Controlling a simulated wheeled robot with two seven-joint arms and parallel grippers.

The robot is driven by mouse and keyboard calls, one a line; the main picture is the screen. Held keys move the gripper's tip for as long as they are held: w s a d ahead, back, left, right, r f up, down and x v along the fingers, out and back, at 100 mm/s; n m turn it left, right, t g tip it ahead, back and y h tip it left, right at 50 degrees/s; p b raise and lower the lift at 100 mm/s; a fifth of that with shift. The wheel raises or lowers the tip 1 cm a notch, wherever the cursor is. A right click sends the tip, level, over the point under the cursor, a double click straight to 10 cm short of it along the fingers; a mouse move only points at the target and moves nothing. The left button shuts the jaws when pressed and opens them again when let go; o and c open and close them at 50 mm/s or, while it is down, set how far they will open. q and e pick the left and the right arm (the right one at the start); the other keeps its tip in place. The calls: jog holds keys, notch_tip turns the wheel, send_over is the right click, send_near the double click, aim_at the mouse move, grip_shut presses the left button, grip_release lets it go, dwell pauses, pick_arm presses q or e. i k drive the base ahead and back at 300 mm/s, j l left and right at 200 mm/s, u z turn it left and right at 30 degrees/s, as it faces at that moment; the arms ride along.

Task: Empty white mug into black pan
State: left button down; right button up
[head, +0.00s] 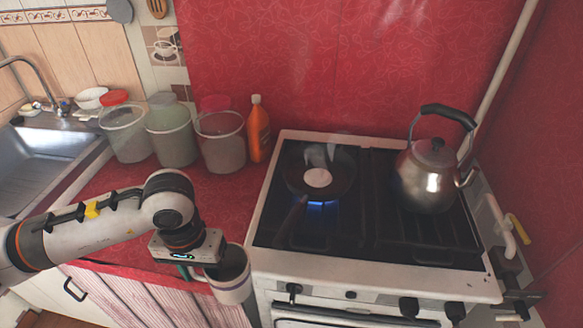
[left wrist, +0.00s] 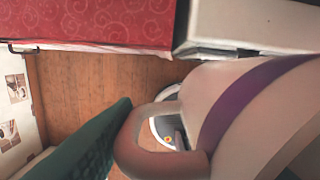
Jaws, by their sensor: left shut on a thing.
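The white mug (head: 232,291), with a purple band and a dark inside, is held by my left gripper (head: 200,274) in front of the red counter, just left of the stove. It looks roughly upright; its contents cannot be made out. In the left wrist view the mug (left wrist: 245,95) fills the right side, with its brownish handle (left wrist: 135,145) beside a green finger. My left gripper is shut on the mug, apparently at the handle. The black pan (head: 341,184) sits on the stove's left burner with a pale round patch inside. My right gripper is not in view.
A blue flame (head: 322,204) burns under the pan, whose handle (head: 290,222) points toward the front left. A steel kettle (head: 428,178) stands on the stove's right side. Several tubs and an orange bottle (head: 258,130) line the counter's back. The sink (head: 40,155) is at left.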

aim_at(344, 169)
jog(key=k+l+z, duration=0.1)
jog(key=k+z, duration=0.15)
jog(key=k, duration=0.4)
jog(key=z, duration=1.3)
jog(key=j+z, duration=0.15)
jog(key=j, duration=0.65)
jog(key=k+j+z, duration=0.15)
jog(key=j, duration=0.6)
jog(key=i, duration=0.05)
